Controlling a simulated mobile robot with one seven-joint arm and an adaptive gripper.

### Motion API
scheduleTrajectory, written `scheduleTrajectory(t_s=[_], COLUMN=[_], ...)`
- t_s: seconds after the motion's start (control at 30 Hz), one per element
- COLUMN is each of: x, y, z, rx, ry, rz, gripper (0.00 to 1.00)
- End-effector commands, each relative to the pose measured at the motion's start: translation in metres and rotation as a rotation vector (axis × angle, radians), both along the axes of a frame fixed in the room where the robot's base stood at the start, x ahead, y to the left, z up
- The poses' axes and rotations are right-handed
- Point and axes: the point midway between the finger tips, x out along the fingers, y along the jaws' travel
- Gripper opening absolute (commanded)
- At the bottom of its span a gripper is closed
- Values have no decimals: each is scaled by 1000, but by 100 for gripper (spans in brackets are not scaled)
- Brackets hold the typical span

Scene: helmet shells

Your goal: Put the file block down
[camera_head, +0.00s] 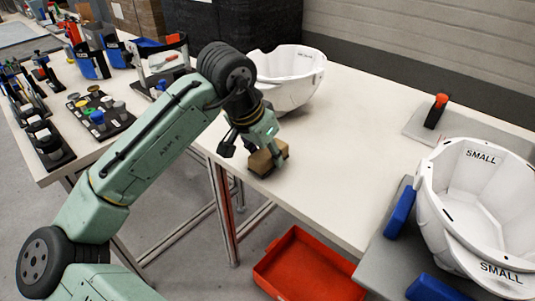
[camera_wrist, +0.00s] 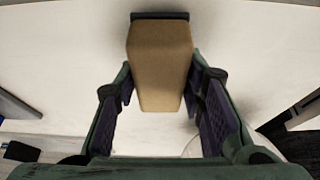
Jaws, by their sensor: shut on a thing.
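The file block (camera_head: 277,156) is a tan-brown block with a dark strip along one end. My gripper (camera_head: 258,150) is shut on it near the front edge of the white table, below and in front of a white helmet shell. In the wrist view the file block (camera_wrist: 160,62) stands between the two purple-padded fingers of my gripper (camera_wrist: 163,105), its dark strip at the far end. I cannot tell for certain whether the block touches the tabletop.
A white helmet shell (camera_head: 290,78) stands behind my gripper. Another shell marked SMALL (camera_head: 478,200) sits at the right beside blue blocks (camera_head: 400,212). A black-and-orange tool (camera_head: 436,110) is on a grey mat. A red bin (camera_head: 305,268) is below the table. The table's middle (camera_head: 350,130) is clear.

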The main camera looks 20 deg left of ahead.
Motion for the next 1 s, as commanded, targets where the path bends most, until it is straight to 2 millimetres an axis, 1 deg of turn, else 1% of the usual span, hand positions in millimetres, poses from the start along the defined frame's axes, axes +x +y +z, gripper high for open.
scheduleTrajectory(t_s=[0.1, 0.37, 0.47, 0.5, 0.77, 1.0], x=[0, 0, 0, 0, 0, 0], y=[0, -1, -1, -1, -1, -1], z=[-10, -12, -15, -14, -14, -14], rx=[0, -1, -2, -1, -1, -1], ry=[0, -1, -1, -1, 0, 0], rz=[1, 0, -1, 0, 0, 0], gripper=[14, 14, 14, 38, 56, 56])
